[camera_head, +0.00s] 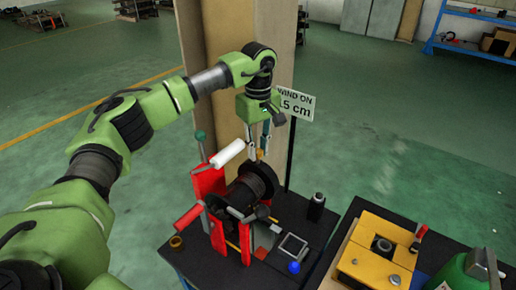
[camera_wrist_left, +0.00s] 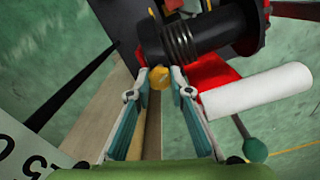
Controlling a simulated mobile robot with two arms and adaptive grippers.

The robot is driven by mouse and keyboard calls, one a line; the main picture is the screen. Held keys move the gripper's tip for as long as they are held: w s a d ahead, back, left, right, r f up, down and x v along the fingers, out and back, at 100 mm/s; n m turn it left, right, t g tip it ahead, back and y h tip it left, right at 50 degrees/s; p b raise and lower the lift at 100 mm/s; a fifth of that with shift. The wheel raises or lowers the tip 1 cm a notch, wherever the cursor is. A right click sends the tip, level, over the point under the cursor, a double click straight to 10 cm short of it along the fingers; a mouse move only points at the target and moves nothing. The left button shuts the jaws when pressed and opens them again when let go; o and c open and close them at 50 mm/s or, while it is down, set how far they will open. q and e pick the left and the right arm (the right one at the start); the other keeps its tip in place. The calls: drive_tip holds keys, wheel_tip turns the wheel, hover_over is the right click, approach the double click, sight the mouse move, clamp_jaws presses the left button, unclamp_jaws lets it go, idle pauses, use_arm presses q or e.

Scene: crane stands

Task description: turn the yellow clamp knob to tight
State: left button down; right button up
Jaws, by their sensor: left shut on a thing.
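The yellow clamp knob (camera_wrist_left: 159,77) sits between the fingertips of my left gripper (camera_wrist_left: 160,72) in the left wrist view. The fingers are shut on it from both sides, pointing down at the winch. In the head view the knob (camera_head: 260,154) is a small yellow-orange spot at the tips of my left gripper (camera_head: 258,152), just above the black drum (camera_head: 251,189). The drum is held in a red frame (camera_head: 209,184), and shows with coils around it in the wrist view (camera_wrist_left: 181,42). My right gripper is out of both views.
A white roller handle (camera_head: 228,153) and a green-knobbed lever (camera_head: 200,137) stand close left of the gripper. A sign (camera_head: 295,104) stands right behind it, by a tan column (camera_head: 221,60).

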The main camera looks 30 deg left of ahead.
sight(258, 151)
use_arm(q)
drive_tip(key=shift+r+m, duration=0.1)
drive_tip(key=shift+m, duration=1.5)
drive_tip(key=c, duration=1.8)
unclamp_jaws()
wheel_tip(258, 151, up, 12)
